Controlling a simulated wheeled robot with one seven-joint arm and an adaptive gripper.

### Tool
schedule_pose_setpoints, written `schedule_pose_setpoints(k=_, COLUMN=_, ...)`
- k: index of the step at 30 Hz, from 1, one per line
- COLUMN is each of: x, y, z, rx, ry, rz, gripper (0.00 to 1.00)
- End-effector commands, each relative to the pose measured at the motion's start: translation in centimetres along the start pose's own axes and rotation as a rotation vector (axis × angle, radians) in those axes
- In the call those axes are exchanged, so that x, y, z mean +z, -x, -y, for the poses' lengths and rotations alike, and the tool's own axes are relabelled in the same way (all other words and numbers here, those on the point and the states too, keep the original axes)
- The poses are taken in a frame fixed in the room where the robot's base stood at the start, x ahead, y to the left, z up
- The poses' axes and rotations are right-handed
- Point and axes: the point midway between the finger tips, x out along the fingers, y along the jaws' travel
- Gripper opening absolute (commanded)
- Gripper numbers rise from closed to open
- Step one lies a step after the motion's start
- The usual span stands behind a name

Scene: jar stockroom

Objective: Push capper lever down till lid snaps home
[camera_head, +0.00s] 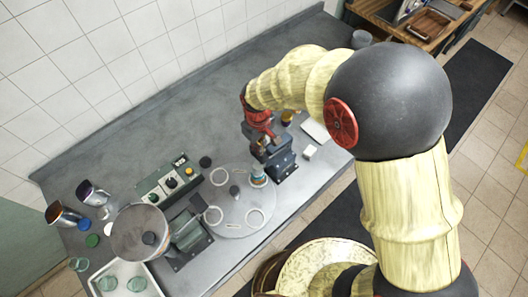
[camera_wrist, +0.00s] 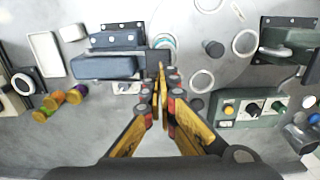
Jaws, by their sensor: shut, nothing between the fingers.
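The capper (camera_head: 283,162) is a dark block-shaped machine at the right edge of the round grey turntable (camera_head: 232,222); it also shows in the wrist view (camera_wrist: 105,67). A jar (camera_head: 258,179) stands on the turntable under the capper's head. Its rim (camera_wrist: 165,41) partly shows in the wrist view. My gripper (camera_head: 262,150) is above the capper, close to its head. In the wrist view my gripper (camera_wrist: 162,72) has its fingertips together, with nothing between them, beside the capper's arm. I cannot tell the lever from the head, or whether the fingers touch it. The lid's seating is hidden.
A control box (camera_head: 170,182) with knobs and a yellow button stands behind the turntable. A hopper machine (camera_head: 140,232) and a white tray (camera_head: 126,268) are at left. Small amber jars (camera_wrist: 57,98) and a white box (camera_head: 309,152) lie near the capper.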

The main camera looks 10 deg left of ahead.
Motion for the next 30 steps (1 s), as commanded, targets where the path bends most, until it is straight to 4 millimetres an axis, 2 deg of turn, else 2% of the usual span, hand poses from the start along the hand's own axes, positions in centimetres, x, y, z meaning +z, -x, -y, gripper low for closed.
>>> schedule_pose_setpoints(k=17, x=0.0, y=4.8, z=0.0, rx=0.0, ry=0.0, rz=-0.001, gripper=0.0)
schedule_pose_setpoints(k=30, x=0.0, y=4.9, z=0.0, rx=0.0, ry=0.0, rz=0.0, gripper=0.0)
